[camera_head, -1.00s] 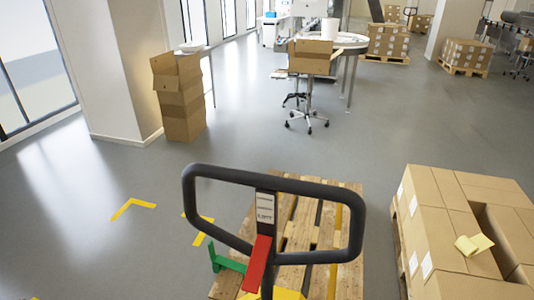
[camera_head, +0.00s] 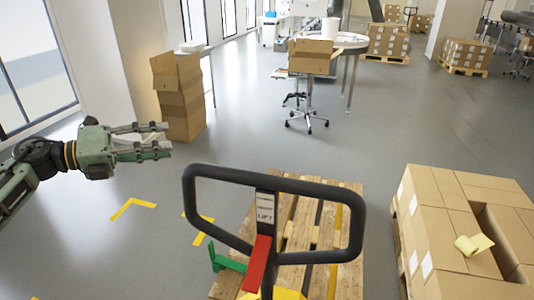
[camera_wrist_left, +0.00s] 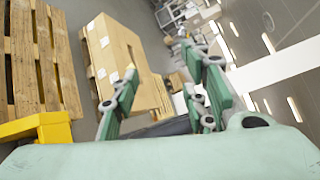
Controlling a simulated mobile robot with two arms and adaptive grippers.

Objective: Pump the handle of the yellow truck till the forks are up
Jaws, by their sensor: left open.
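The yellow truck's black loop handle (camera_head: 274,178) stands in the lower middle of the head view, with a red lever (camera_head: 257,264) and a green part (camera_head: 228,260) below it. Only a small piece of the truck's yellow body (camera_head: 287,294) shows at the bottom; a yellow part also shows in the left wrist view (camera_wrist_left: 48,128). The forks are hidden at the wooden pallet (camera_head: 345,252). My left gripper (camera_head: 168,138) is open and empty, up and to the left of the handle, apart from it. My right gripper is not in view.
Stacked cartons (camera_head: 430,212) on a pallet stand close at the right, with a yellow cloth (camera_head: 472,244) on top. A carton stack (camera_head: 181,98) stands by the pillar at the left. A chair (camera_head: 307,112) stands farther back.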

